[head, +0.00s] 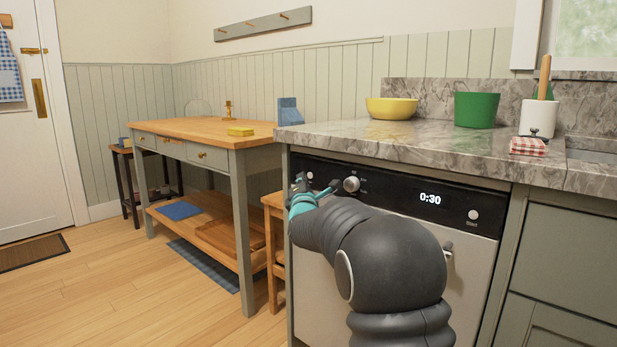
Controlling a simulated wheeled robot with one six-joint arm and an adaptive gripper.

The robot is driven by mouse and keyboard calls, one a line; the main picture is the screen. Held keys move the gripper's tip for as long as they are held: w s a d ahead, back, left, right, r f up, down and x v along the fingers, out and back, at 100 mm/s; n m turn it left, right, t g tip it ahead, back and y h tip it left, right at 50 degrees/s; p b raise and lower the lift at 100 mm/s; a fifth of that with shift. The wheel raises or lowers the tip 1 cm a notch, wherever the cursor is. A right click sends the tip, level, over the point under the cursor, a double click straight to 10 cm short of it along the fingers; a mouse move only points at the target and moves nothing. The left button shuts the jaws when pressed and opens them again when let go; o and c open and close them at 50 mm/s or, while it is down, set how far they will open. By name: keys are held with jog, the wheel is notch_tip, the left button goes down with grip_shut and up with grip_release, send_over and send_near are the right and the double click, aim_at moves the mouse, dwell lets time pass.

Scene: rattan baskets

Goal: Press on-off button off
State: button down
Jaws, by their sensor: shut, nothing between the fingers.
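The dishwasher has a black control panel (395,199) along its top, with a lit display (430,199) reading 0:30. A round silver knob (352,184) sits left of the display, and a round button (473,215) labelled "Start" sits at the right end. My gripper (316,184) is shut and empty at the left end of the panel, left of the knob. I cannot tell whether it touches the panel. No on-off button is clearly visible; my gripper covers part of the panel's left end.
The marble counter (370,141) overhangs the panel. It holds a yellow bowl (391,107), a green pot (476,109) and a white crock (538,119). A wooden stool (273,240) and a work table (190,131) stand to the left.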

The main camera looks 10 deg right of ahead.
jog(key=shift+w, duration=0.1)
dwell(0.3)
jog(key=shift+w+d, duration=0.25)
jog(key=shift+d, duration=0.1)
jog(key=shift+w+d, duration=0.1)
jog(key=shift+d, duration=0.05)
dwell(0.5)
jog(key=shift+s+a, duration=0.4)
jog(key=shift+a, duration=0.15)
jog(key=s+a, duration=0.2)
jog(key=a, duration=0.1)
jog(key=s+a, duration=0.1)
jog(key=shift+s+a, duration=0.25)
jog(key=shift+a, duration=0.15)
dwell(0.3)
jog(key=shift+s, duration=0.1)
